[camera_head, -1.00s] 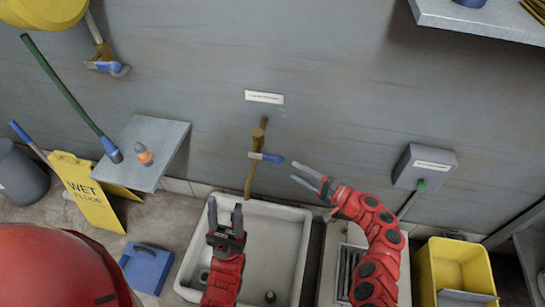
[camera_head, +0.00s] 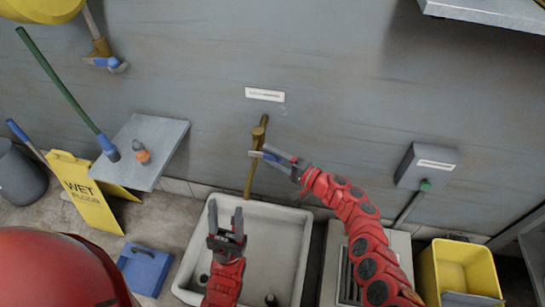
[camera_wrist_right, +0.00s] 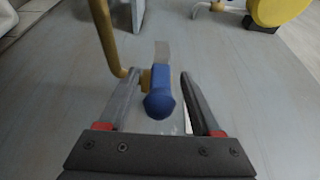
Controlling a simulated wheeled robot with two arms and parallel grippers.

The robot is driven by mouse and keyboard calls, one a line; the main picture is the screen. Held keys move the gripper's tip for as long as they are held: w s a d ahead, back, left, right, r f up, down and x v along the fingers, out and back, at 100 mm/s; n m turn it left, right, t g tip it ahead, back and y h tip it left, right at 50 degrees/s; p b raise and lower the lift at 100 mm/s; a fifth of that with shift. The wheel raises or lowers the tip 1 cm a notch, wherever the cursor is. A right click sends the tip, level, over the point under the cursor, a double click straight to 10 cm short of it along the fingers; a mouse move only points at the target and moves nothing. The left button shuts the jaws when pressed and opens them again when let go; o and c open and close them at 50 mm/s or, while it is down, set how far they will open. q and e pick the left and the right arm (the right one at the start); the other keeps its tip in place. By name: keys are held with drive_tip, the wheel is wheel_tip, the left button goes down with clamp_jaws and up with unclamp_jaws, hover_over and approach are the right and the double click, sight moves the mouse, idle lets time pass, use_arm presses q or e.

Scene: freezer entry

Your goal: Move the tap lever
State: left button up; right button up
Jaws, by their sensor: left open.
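The brass tap (camera_head: 258,135) runs down the wall above the sink (camera_head: 270,250). Its lever (camera_head: 269,156) has a blue end, partly covered by my right gripper in the head view. My right gripper (camera_head: 272,154) is at the lever. In the right wrist view, the blue lever end (camera_wrist_right: 159,98) lies between the two spread fingers of this gripper (camera_wrist_right: 161,76). A gap shows between the lever and the right-hand finger; contact on the left-hand side is unclear. My left gripper (camera_head: 226,221) is open and empty over the sink, fingers pointing up the picture.
A metal shelf (camera_head: 155,135) with a small orange-topped bottle (camera_head: 141,154) juts out left of the tap. A grey wall box (camera_head: 426,166) is to the right, above a yellow bucket (camera_head: 452,262). A yellow wet-floor sign (camera_head: 85,190) stands at left.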

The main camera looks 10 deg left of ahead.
clamp_jaws()
idle(1.3)
